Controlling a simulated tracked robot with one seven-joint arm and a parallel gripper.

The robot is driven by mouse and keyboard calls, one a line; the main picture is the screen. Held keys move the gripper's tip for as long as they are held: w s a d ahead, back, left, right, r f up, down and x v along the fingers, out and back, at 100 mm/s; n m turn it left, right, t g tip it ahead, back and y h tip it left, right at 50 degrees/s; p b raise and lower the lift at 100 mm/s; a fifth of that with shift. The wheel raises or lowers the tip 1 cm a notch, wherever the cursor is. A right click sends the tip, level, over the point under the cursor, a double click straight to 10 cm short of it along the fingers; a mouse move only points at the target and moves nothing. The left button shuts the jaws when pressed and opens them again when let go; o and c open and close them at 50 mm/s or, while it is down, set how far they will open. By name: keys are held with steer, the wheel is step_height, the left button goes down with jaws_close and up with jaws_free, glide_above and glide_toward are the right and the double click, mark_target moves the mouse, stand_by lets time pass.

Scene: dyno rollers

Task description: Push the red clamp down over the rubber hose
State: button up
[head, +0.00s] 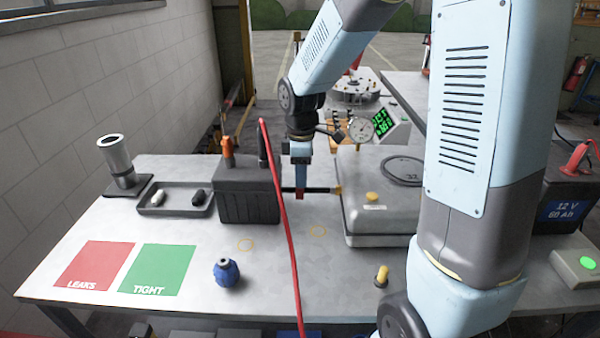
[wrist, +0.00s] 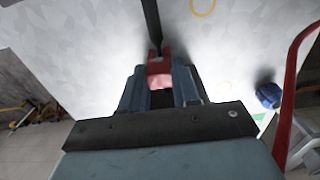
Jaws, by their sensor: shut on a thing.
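The black rubber hose (head: 321,190) runs level between the dark block (head: 248,192) and the silver case (head: 378,213). It also shows in the wrist view (wrist: 152,24), where it passes out of sight at the clamp. My gripper (head: 299,180) points down at the hose. In the wrist view my gripper (wrist: 160,78) is shut on the red clamp (wrist: 160,67). The clamp also shows in the head view (head: 300,195), at the hose's height and lined up with it. I cannot tell how far it sits over the hose, as the fingers hide part of it.
A red cable (head: 282,220) stands in front of the dark block. A tray (head: 176,211), a metal cylinder (head: 117,160) and red (head: 94,264) and green (head: 158,268) pads lie left. A blue knob (head: 227,272) and a yellow-tipped peg (head: 382,276) stand near the front edge.

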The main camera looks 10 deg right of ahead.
steer(key=shift+s+f, duration=0.1)
steer(key=shift+f, duration=0.15)
steer(key=shift+c, duration=0.4)
stand_by(0.3)
steer(key=o, duration=1.1)
steer(key=shift+r, duration=0.1)
step_height(320, 180, up, 14)
steer(key=shift+f, duration=0.2)
